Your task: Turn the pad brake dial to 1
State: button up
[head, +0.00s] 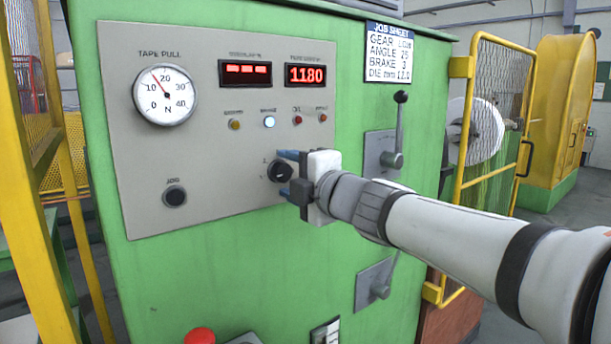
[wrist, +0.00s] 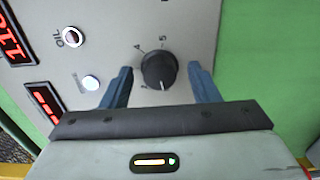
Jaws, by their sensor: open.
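A black round dial (head: 279,172) sits on the grey control panel, low on its right side. In the wrist view the dial (wrist: 158,70) shows a white pointer line directed toward the bottom of the picture. Marks like 4 and 5 show along its upper side there; the mark nearest the pointer is too small to read. Its name label is not readable. My gripper (head: 284,174) has its two blue fingers apart, one on each side of the dial. In the wrist view the gripper (wrist: 160,68) shows gaps between fingers and dial.
The panel (head: 220,200) also carries a tape pull gauge (head: 165,94), red displays (head: 306,75), small lamps (head: 269,122) and a jog button (head: 174,196). A lever (head: 399,125) stands right of the panel, above my arm. A red button (head: 200,336) is below.

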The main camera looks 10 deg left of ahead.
jog(key=p+v, duration=0.1)
jog(key=v, duration=0.6)
jog(key=shift+s+d, duration=0.25)
jog(key=w+d+f+m+h+p, duration=0.1)
jog(key=d+f+m+h+p, duration=0.3)
jog(key=d+m+h, duration=0.45)
jog(key=w+d+f+m+h+p, duration=0.15)
jog(key=d+m+h+p, duration=0.35)
jog(key=d+m, duration=0.55)
jog(key=s+d+f+m+g+p, duration=0.2)
jog(key=s+f+m+g+p, duration=0.1)
jog(key=s, duration=0.5)
jog(key=s+d+f+m+g+p, duration=0.3)
jog(key=s+f+m+g, duration=0.3)
jog(key=s, duration=0.3)
jog(key=shift+s+d+f, duration=0.15)
jog(key=shift+s+f, duration=0.05)
jog(key=shift+f, duration=0.5)
